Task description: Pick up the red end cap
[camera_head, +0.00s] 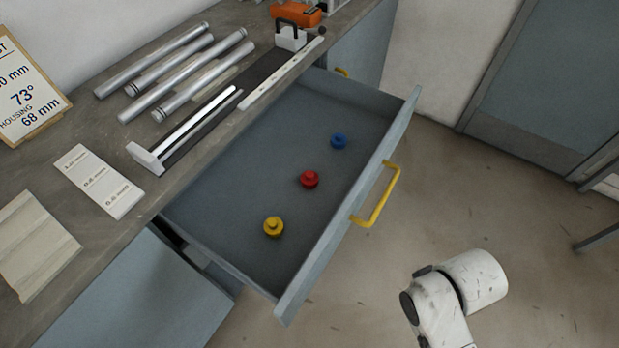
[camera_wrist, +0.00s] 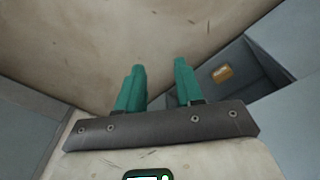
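The red end cap (camera_head: 310,180) lies in the open drawer (camera_head: 232,178), in the middle of a row with a blue cap (camera_head: 339,141) and a yellow cap (camera_head: 274,227). All three are round with a small knob on top and stand apart from each other. My gripper (camera_wrist: 160,68) shows in the wrist view with its two teal fingers apart and nothing between them. It points at bare floor, away from the caps. No cap shows in the wrist view. In the head view only part of my white arm shows, right of the drawer.
The drawer's front wall carries a yellow handle (camera_head: 380,197). The bench top (camera_head: 95,235) beside it holds several metal tubes (camera_head: 170,62), a jig with a rail (camera_head: 195,125), a white label strip (camera_head: 99,181) and an orange tool (camera_head: 296,14).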

